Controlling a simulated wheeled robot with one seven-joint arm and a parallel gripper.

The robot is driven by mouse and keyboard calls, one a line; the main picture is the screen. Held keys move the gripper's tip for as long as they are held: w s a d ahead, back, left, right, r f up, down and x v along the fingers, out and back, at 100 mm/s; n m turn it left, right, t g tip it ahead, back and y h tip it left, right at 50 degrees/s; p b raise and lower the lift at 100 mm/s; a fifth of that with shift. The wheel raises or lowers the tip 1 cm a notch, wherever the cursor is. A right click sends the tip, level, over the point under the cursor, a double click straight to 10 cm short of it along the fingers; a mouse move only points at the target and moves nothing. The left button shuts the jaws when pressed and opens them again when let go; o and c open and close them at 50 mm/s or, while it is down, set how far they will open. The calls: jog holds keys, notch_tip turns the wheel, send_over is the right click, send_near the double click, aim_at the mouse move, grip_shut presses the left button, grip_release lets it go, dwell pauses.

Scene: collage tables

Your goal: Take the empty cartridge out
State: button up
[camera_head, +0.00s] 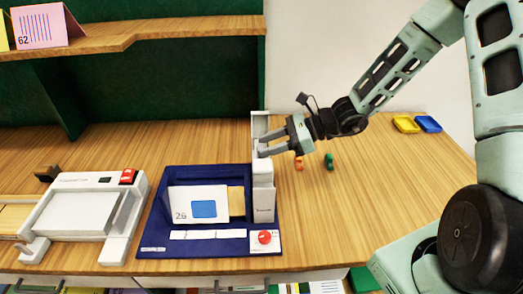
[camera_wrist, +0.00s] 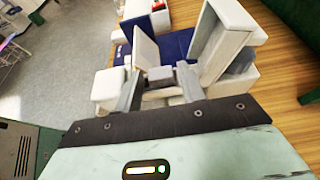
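A white upright device (camera_head: 263,200) stands at the right side of the blue tray (camera_head: 152,225), with a pale raised part (camera_head: 259,124) at its back. In the wrist view its white flap (camera_wrist: 213,45) stands tilted open. My gripper (camera_head: 263,146) is at the device's upper part, coming from the right, with its fingers apart. In the wrist view a small grey block (camera_wrist: 160,75) shows between the fingertips. It may be the cartridge; I cannot tell whether the fingers touch it. The inside of the device is mostly hidden by my gripper.
A white machine (camera_head: 80,215) stands to the left. Yellow (camera_head: 406,124) and blue (camera_head: 428,124) dishes sit at back right.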

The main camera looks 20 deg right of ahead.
jog(key=c, duration=0.7)
jog(key=shift+r, duration=0.1)
jog(key=shift+c, duration=0.2)
